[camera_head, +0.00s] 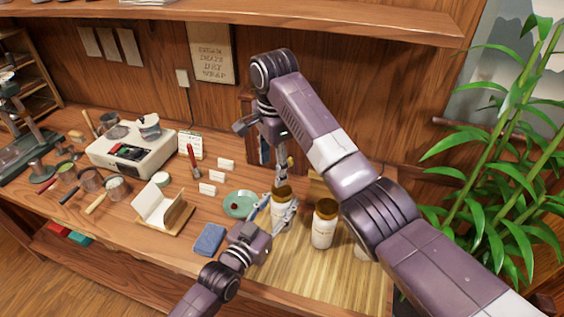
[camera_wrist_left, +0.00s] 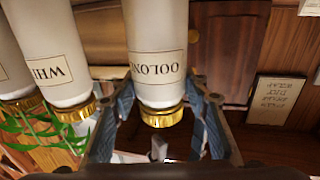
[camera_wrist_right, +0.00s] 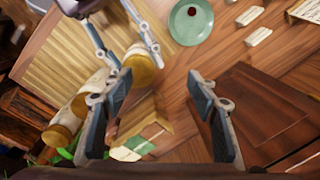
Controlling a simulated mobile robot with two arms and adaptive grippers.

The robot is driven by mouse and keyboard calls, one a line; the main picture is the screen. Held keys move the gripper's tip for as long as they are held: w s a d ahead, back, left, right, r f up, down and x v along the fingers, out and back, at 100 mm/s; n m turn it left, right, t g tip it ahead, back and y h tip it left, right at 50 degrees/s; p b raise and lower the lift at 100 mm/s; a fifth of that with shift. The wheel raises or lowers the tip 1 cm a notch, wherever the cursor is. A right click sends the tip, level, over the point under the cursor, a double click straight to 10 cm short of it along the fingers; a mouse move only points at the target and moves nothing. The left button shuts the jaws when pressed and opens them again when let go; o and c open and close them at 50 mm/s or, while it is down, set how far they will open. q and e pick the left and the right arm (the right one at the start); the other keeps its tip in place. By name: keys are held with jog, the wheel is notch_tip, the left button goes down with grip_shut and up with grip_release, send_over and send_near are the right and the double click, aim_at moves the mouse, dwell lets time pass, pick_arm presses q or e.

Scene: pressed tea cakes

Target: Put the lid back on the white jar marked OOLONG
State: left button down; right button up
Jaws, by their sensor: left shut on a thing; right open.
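The white OOLONG jar (camera_head: 280,212) stands upright on the bamboo mat; its label (camera_wrist_left: 157,68) shows upside down in the left wrist view. A gold lid (camera_wrist_left: 162,116) sits on its top; I cannot tell whether it is fully seated. The lid also shows in the right wrist view (camera_wrist_right: 140,70). My left gripper (camera_head: 282,212) is shut on the jar, one finger on each side near its top. My right gripper (camera_head: 282,168) is open and empty, above and beside the jar. Its fingers (camera_wrist_right: 163,105) are apart with nothing between them.
A second white jar with a gold lid (camera_head: 324,228) stands to the right, partly labelled WHI (camera_wrist_left: 60,65); a third is mostly behind my right arm. A green saucer (camera_head: 236,211) and blue cloth (camera_head: 209,240) lie left. The front of the bamboo mat (camera_head: 315,275) is clear.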

jog(key=r+n, duration=0.1)
jog(key=n, duration=1.4)
jog(key=r+n, duration=0.1)
jog(key=n, duration=0.7)
jog(key=shift+s+d+r, duration=0.1)
jog(key=shift+s+r, duration=0.25)
jog(key=n, duration=0.3)
jog(key=shift+s+d+n+g, duration=0.15)
jog(key=shift+d+n+g, duration=0.1)
jog(key=shift+n+g, duration=0.05)
jog(key=n, duration=0.4)
jog(key=shift+s+d+n, duration=0.25)
jog(key=shift+d+n, duration=0.15)
jog(key=n, duration=0.3)
jog(key=d+n, duration=0.1)
jog(key=shift+s+g, duration=0.25)
jog(key=shift+g, duration=0.05)
